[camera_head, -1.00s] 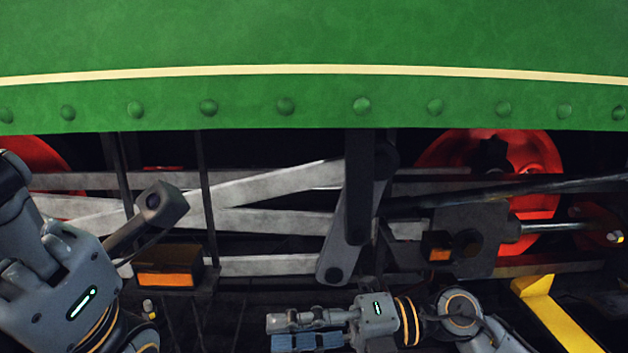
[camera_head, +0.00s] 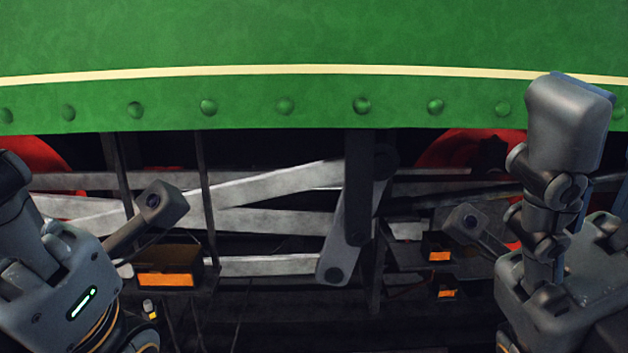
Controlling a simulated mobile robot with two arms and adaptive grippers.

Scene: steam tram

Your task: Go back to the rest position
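My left gripper (camera_head: 85,195) is at the lower left, in front of the tram's running gear. One finger reaches up and right, and the other is cut off by the left edge. The fingers stand wide apart with nothing between them. My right gripper (camera_head: 515,170) is at the right, pointing up, with one finger rising over the green panel's lower edge and the other lower to its left. It is open and holds nothing that I can see. It hides part of the right red wheel (camera_head: 445,148).
The green tram side panel (camera_head: 300,35) with rivets spans the top. Below it are grey rods (camera_head: 275,185), a dark hanging post (camera_head: 358,190) and a hinged grey link (camera_head: 340,245). Dark boxes with orange faces (camera_head: 165,279) (camera_head: 440,256) stand low. The lower middle is clear of my arms.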

